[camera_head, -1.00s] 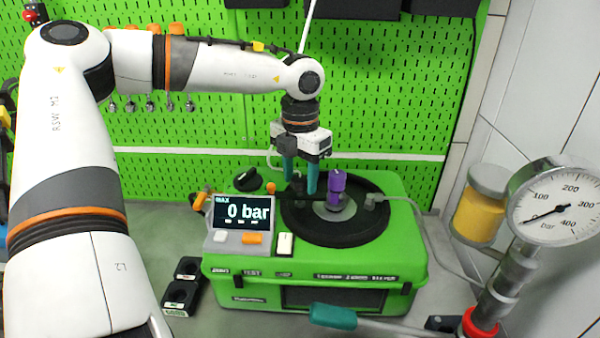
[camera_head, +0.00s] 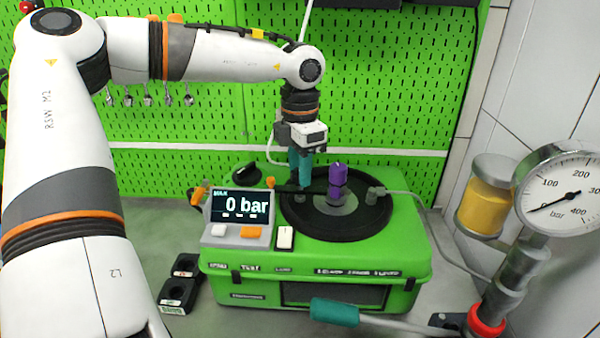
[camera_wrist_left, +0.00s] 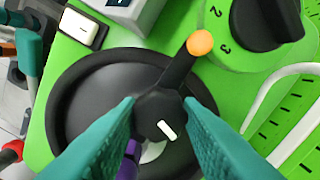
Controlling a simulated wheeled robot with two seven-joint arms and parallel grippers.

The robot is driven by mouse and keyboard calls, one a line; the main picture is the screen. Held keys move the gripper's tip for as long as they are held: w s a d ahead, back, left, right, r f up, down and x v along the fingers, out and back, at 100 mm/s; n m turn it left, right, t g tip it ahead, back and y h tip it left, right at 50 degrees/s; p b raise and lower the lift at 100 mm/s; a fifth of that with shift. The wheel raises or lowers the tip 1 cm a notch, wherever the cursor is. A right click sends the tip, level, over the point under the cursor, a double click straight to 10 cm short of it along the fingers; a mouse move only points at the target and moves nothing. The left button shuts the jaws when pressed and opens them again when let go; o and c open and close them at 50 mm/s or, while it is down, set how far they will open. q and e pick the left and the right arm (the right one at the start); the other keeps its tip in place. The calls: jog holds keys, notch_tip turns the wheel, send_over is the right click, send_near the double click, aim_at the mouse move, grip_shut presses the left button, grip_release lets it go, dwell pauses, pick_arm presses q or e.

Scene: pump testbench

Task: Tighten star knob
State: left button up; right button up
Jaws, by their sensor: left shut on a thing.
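A black knob (camera_wrist_left: 160,112) with a white mark and an arm tipped by an orange ball (camera_wrist_left: 200,42) sits over the black round recess; I take it for the star knob. In the head view its orange tip (camera_head: 271,183) shows just right of the display. My left gripper (camera_head: 300,184) points down at the knob, its teal fingers on both sides of the hub and shut on it. Fingers and hub partly hide each other. A purple part (camera_head: 337,178) stands upright just right of the fingers. My right gripper is not in view.
The green testbench case (camera_head: 415,250) carries a display (camera_head: 240,205) reading 0 bar. A pressure gauge (camera_head: 560,190) and yellow-filled jar (camera_head: 487,195) stand at right. A teal-handled lever (camera_head: 335,312) crosses the front. Another black dial (camera_wrist_left: 265,20) is near the knob.

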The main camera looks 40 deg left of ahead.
pick_arm(q)
jog(key=m+b, duration=0.1)
jog(key=m, duration=0.3)
jog(key=shift+m, duration=0.3)
jog(key=m, duration=0.5)
jog(key=shift+r, duration=0.15)
jog(key=m, duration=0.5)
jog(key=shift+w, duration=0.1)
jog(key=m, duration=0.4)
jog(key=shift+m+p, duration=0.3)
jog(key=shift+m, duration=0.4)
jog(key=o, duration=1)
notch_tip(320, 180, up, 12)
jog(key=shift+f+b, duration=0.1)
jog(key=shift+b, duration=0.4)
